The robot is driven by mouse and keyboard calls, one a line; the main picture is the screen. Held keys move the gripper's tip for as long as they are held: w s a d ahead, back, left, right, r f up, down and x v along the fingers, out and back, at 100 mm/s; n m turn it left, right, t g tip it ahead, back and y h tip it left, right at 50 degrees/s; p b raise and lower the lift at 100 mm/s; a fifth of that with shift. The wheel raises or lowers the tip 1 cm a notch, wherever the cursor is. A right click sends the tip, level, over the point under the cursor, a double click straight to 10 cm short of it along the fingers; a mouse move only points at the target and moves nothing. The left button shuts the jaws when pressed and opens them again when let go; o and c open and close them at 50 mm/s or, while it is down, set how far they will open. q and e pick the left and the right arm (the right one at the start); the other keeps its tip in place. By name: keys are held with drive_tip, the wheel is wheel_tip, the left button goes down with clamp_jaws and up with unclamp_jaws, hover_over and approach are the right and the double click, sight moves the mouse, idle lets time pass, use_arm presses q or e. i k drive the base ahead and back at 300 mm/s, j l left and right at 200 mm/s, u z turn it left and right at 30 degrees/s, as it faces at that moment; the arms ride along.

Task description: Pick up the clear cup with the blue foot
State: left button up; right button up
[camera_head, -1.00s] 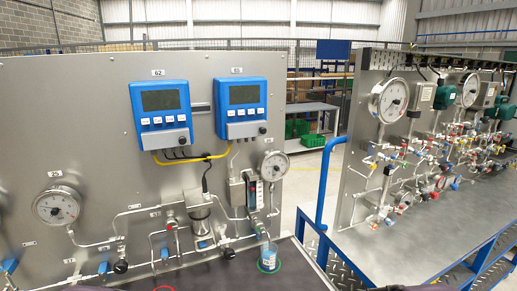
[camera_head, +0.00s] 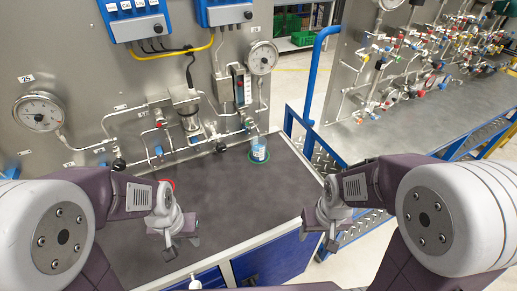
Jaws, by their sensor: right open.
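The clear cup with blue at its lower part (camera_head: 259,150) stands upright on a green round mat (camera_head: 259,159), near the back of the dark worktop, below the right gauge. My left gripper (camera_head: 176,243) hangs over the front left of the worktop, in front of and left of the cup, apart from it. Its jaws are too small to read. My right gripper (camera_head: 331,240) is open near the worktop's right edge, in front of and right of the cup, apart from it.
The gauge panel (camera_head: 80,90) with pipes and valves rises behind the cup. A red ring (camera_head: 168,184) lies partly hidden by my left arm. The middle of the dark worktop (camera_head: 225,195) is clear. A blue rail (camera_head: 312,85) stands right of the worktop.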

sight(257, 144)
drive_tip(key=l+u, duration=0.2)
drive_tip(key=u, duration=0.2)
drive_tip(key=l+u, duration=0.15)
drive_tip(key=u, duration=0.25)
drive_tip(key=l+u, duration=0.15)
drive_tip(key=u, duration=0.25)
